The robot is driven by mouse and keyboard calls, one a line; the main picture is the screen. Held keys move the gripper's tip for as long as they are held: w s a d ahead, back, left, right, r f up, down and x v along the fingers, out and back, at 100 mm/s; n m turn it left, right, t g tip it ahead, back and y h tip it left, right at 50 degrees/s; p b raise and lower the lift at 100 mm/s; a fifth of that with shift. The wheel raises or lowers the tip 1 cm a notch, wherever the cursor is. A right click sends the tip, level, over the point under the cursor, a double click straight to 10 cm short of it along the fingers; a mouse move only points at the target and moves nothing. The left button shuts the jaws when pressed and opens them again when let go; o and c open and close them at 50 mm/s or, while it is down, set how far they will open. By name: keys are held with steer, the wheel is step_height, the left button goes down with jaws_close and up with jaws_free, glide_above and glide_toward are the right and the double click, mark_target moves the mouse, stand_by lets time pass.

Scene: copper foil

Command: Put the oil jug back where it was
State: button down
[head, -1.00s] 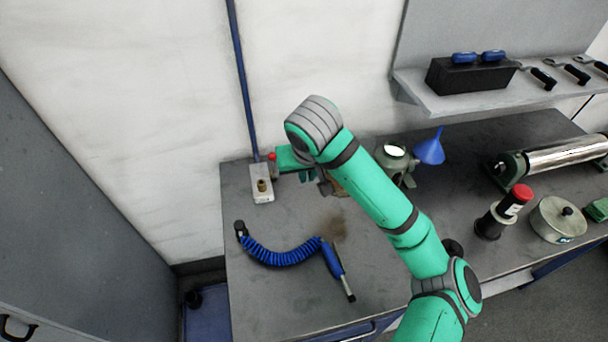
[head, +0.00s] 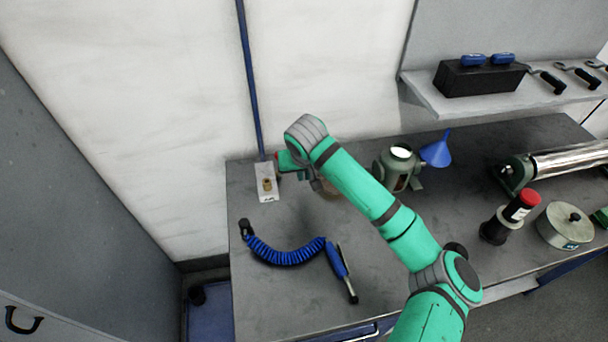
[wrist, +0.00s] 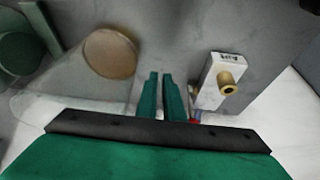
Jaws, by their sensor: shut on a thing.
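The oil jug (wrist: 110,52) is a clear vessel with an amber round patch, on the left of the wrist view. In the head view only a small brownish part of the jug (head: 330,189) shows under my arm; the rest is hidden. My gripper (wrist: 161,76) has its two green fingers close together beside the jug, shut on it; the held part is hard to make out. In the head view my gripper (head: 314,184) is low at the back left of the bench (head: 290,302). I cannot tell whether the jug touches the bench.
A white block with a brass fitting (head: 267,186) stands just left of my gripper. A grey-green device (head: 398,167) and blue funnel (head: 437,152) are to the right. A coiled blue hose (head: 285,252) lies in front. Bare bench lies between hose and jug.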

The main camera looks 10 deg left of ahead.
steer(key=shift+f, duration=0.2)
steer(key=shift+f, duration=0.1)
steer(key=c, duration=1.9)
jaws_free()
steer(key=v, duration=1.2)
